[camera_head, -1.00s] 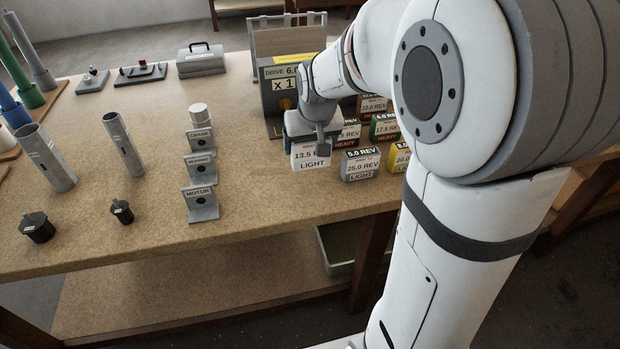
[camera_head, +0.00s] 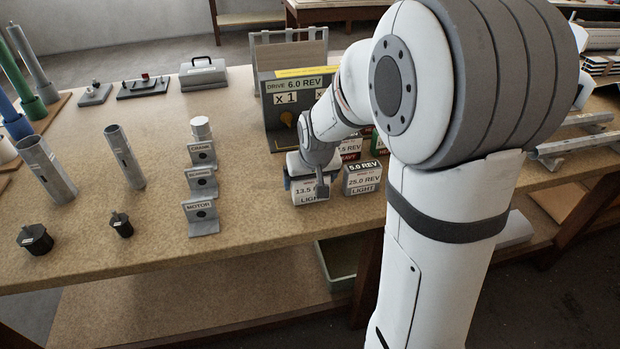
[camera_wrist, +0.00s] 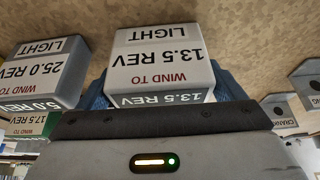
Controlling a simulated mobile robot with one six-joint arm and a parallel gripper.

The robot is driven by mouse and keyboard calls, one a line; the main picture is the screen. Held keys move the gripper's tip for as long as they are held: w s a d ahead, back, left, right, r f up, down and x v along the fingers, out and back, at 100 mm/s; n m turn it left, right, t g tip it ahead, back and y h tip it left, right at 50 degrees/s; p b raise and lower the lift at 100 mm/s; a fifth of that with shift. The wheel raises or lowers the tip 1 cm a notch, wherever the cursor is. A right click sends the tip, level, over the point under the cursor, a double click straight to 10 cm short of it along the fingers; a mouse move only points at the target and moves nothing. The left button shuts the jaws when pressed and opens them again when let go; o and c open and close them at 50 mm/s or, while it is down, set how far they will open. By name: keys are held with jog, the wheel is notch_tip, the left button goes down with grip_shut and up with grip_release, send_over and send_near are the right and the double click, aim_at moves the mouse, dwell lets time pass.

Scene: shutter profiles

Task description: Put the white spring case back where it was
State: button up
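The white spring case (camera_head: 306,190), labelled 13.5 REV LIGHT, is at the front left of the group of spring cases. My gripper (camera_head: 315,178) points down over it from behind. In the wrist view the case (camera_wrist: 160,62) sits between the blue finger pads, one close against each side, and my gripper appears shut on it. The case looks upright. I cannot tell whether its base touches the table. The grey 25.0 REV LIGHT case (camera_head: 362,180) stands just to its right, with a narrow gap between them.
The drive box (camera_head: 284,112) stands behind the cases. Other spring cases behind are partly hidden by my arm. Crank, bearing and motor brackets (camera_head: 201,212) stand to the left on the workbench (camera_head: 150,240). Bare bench lies between them and the white case, and in front.

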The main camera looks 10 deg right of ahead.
jog(key=shift+o, duration=1)
jog(key=shift+s+r, duration=0.1)
jog(key=shift+r, duration=0.5)
jog(key=v, duration=1.1)
jog(key=s+f+g, duration=0.1)
jog(key=s+f, duration=0.1)
jog(key=s, duration=0.6)
jog(key=s+f+g, duration=0.1)
jog(key=s, duration=0.8)
jog(key=shift+s+f+p, duration=0.25)
jog(key=shift+f+p, duration=0.15)
jog(key=shift+d+r, duration=0.1)
jog(key=shift+p+v, duration=0.85)
